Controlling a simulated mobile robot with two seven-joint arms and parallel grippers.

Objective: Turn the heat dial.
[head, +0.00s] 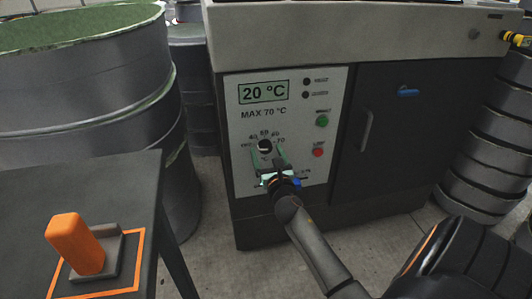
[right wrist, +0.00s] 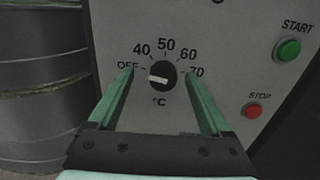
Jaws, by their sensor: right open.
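The heat dial (head: 265,145) is a black round knob on the white control panel (head: 308,126) of a grey cabinet. In the right wrist view the dial (right wrist: 162,74) has a white pointer directed left, close to OFF. Marks 40, 50, 60 and 70 run around it. The display (head: 263,92) reads 20 °C, with MAX 70 °C below. My right gripper (head: 268,157) is in front of the panel at the dial, open and empty. Its green fingers (right wrist: 158,75) appear either side of the dial, not closed on it; the depth gap is unclear. My left gripper is not in view.
A green START button (head: 322,120) and red STOP button (head: 318,152) sit right of the dial. A dark door (head: 405,140) is further right. Drums (head: 90,120) stand left, behind a dark table (head: 40,200) with an orange object (head: 74,243).

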